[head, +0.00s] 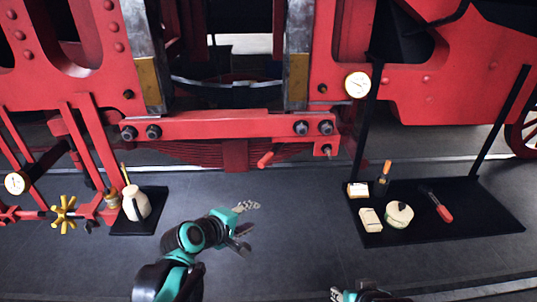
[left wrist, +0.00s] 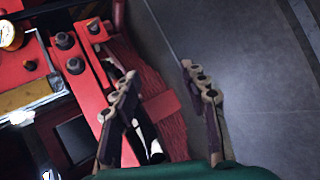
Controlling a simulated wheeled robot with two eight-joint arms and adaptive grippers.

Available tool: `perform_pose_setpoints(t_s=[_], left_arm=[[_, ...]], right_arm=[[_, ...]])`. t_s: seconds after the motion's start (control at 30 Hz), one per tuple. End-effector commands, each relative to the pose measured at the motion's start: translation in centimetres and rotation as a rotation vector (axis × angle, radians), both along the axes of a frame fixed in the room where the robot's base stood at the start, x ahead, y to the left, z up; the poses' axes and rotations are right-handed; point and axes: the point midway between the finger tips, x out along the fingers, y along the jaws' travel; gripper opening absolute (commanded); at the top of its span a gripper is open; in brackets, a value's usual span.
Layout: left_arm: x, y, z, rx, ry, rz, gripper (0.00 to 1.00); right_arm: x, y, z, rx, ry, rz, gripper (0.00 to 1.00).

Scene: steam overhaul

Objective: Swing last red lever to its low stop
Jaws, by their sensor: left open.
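A short red lever (head: 268,158) with a rounded grip sticks out under the right end of the red cross beam, beside a dark bolt. It points left and slightly down. My left gripper (head: 246,226) is open and empty, in front of the beam, nearer to me and a little left of the lever, apart from it in the picture. In the left wrist view my two fingers (left wrist: 165,90) are spread, with red beam and spring parts behind them.
The red beam (head: 225,125) with large bolts spans the middle, a leaf spring (head: 190,153) below. A black tray (head: 470,205) with a tin, brush and red-handled tool is right. A white bottle (head: 135,203) and yellow handwheel (head: 63,214) are left. The grey floor between is clear.

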Motion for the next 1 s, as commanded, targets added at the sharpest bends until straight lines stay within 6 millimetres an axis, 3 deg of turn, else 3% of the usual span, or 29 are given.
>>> perform_pose_setpoints(t_s=[0.1, 0.3, 0.5, 0.7, 1.0], left_arm=[[5.5, -1.5, 1.9, -0.361, 0.055, 0.143, 0.44], [13.4, -2.3, 2.9, -0.998, 0.207, 0.354, 0.44], [18.2, -1.5, 1.9, -1.481, 0.365, 0.479, 0.44], [19.9, -1.0, 0.9, -1.685, 0.445, 0.521, 0.44], [23.3, -2.7, 0.7, -1.7, 0.454, 0.523, 0.44]], right_arm=[[0.0, 0.0, 1.1, 0.0, 0.0, 0.0, 0.4], [0.0, 0.0, 2.3, 0.0, 0.0, 0.0, 0.4], [0.0, 0.0, 3.1, 0.0, 0.0, 0.0, 0.4], [0.0, 0.0, 3.4, 0.0, 0.0, 0.0, 0.4], [0.0, 0.0, 2.9, 0.0, 0.0, 0.0, 0.4]])
